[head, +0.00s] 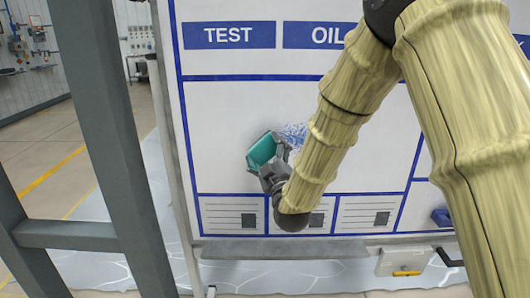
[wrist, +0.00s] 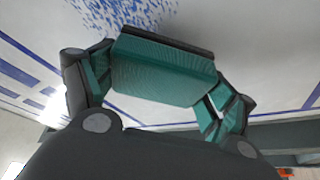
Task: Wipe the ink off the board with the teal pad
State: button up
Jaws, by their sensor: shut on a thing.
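The teal pad (head: 263,150) is held at the board's lower left part in the head view. My gripper (head: 272,163) is shut on it. In the wrist view the teal pad (wrist: 163,70) sits between the two fingers, its dark long edge towards the board. I cannot tell whether that edge touches the board. The white board (head: 240,110) has blue lines and printed labels. A speckled blue ink patch (head: 293,133) lies just right of the pad in the head view; the ink (wrist: 125,12) also shows beyond the pad in the wrist view. My arm may hide part of the patch.
A grey ledge (head: 255,249) runs under the board. A blue block (head: 441,217) is at the board's lower right. A pale box with a yellow strip (head: 404,262) hangs below it. A dark grey post (head: 110,130) stands at the left. Bare board lies above the ink.

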jog(key=shift+w, duration=0.95)
dwell(0.4)
jog(key=shift+d+b, duration=0.1)
jog(key=shift+b, duration=0.2)
jog(key=shift+s+d+b, duration=0.1)
jog(key=shift+d+b, duration=0.5)
jog(key=shift+d, duration=1.05)
jog(key=d+b, duration=0.6)
jog(key=d, duration=1.1)
dwell(0.7)
jog(key=shift+a+r+b, duration=0.1)
jog(key=shift+a+b, duration=1.05)
jog(key=shift+a, duration=2.2)
jog(key=shift+a+b, duration=0.45)
jog(key=shift+a, duration=1.4)
